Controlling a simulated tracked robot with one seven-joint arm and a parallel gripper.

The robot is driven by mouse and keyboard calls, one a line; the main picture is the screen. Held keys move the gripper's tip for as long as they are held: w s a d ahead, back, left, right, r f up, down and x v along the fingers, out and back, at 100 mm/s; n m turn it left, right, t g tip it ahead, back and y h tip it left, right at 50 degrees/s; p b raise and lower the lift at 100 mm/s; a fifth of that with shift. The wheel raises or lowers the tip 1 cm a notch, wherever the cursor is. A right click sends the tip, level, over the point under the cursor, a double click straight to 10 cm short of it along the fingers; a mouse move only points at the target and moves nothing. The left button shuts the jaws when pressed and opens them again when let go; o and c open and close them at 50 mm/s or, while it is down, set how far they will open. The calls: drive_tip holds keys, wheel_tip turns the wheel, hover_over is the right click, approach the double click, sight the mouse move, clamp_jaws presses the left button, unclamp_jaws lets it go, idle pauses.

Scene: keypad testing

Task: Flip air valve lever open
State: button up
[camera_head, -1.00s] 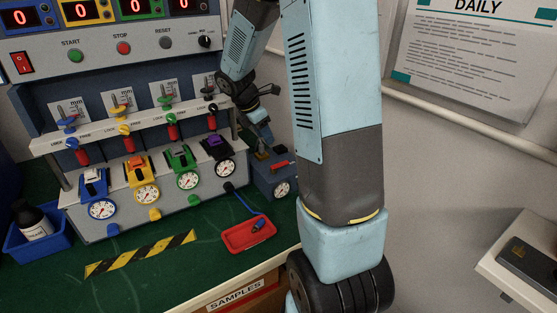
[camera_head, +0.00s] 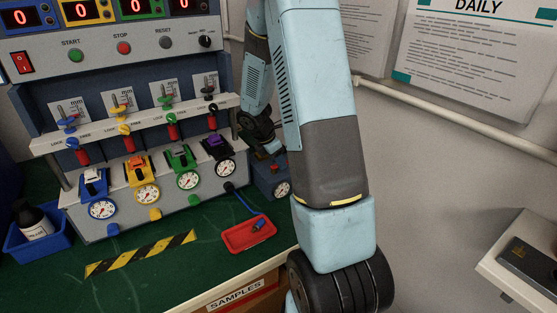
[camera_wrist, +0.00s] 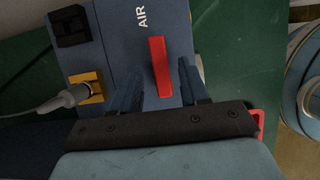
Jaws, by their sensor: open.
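The air valve box is blue, with "AIR" printed on its top in the wrist view (camera_wrist: 130,45); in the head view (camera_head: 264,176) it stands at the bench's right end with a gauge on its front. Its red lever (camera_wrist: 160,68) lies lengthwise between my two fingers in the wrist view. My gripper (camera_wrist: 157,78) is open, with one finger on each side of the lever and gaps visible to both. Whether the fingertips touch the box is unclear. In the head view my arm hides most of the box's right side and the gripper is hard to make out.
A grey hose fitting (camera_wrist: 70,98) plugs into a yellow port on the box, left of my fingers. The test panel with several coloured valves and gauges (camera_head: 188,180) stands left of the box. A red tray (camera_head: 249,234) lies in front on the green bench.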

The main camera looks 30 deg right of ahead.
drive_tip(key=shift+c, duration=0.3)
clamp_jaws()
drive_tip(key=shift+d, duration=0.2)
drive_tip(key=shift+a, duration=0.1)
